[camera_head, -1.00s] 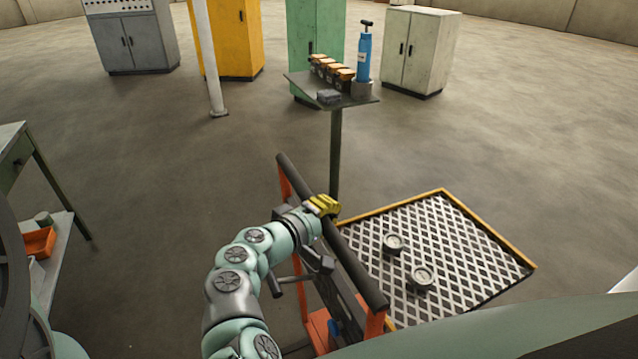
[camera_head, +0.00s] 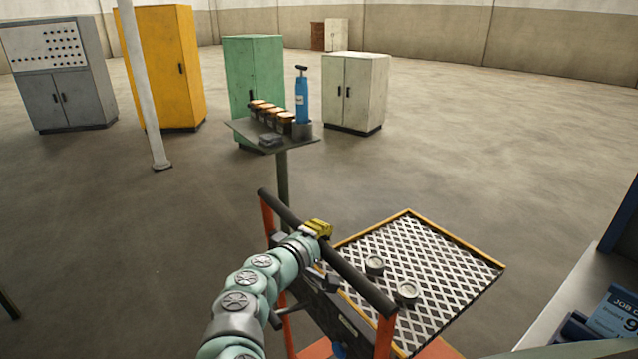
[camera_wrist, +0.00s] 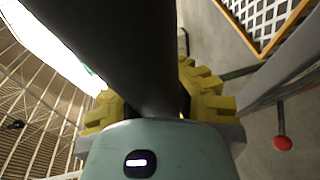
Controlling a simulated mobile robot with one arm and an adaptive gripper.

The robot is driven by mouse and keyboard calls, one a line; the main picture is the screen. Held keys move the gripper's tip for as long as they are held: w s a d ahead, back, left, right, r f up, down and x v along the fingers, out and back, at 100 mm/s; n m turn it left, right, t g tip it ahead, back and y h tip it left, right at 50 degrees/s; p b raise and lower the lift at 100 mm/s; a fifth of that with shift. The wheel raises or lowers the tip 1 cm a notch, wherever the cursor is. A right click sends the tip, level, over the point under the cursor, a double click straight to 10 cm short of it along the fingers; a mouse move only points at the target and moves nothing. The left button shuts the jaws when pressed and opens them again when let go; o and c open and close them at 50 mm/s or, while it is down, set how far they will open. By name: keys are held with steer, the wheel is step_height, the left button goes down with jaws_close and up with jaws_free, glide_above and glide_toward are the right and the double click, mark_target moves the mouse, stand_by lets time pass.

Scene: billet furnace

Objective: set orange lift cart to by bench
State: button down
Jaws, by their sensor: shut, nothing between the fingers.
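The orange lift cart has a dark push bar (camera_head: 350,270), orange uprights (camera_head: 384,338) and a mesh-patterned platform (camera_head: 440,262) with a yellow edge. My gripper (camera_head: 317,229) has yellow fingers and is shut at the left part of the push bar. In the wrist view the dark bar (camera_wrist: 105,45) runs close across the yellow fingers; a firm hold cannot be made out. A worktop (camera_head: 560,300) shows at the right edge; I cannot tell whether it is the bench.
A small stand (camera_head: 245,128) with a blue bottle (camera_head: 301,100) and several dark, orange-topped items stands just beyond the cart. Grey, yellow (camera_head: 170,70), green and white cabinets and a pale post (camera_head: 145,90) stand farther back. Open floor lies at left and far right.

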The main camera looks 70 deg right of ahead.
steer(key=shift+w+r, duration=0.25)
steer(key=shift+w, duration=0.05)
steer(key=c, duration=1.3)
jaws_free()
steer(key=shift+w, duration=0.1)
steer(key=o, duration=0.6)
steer(key=shift+s+f, duration=0.15)
steer(key=shift+s, duration=0.05)
steer(key=shift+v, duration=5.95)
steer(key=shift+s, duration=0.1)
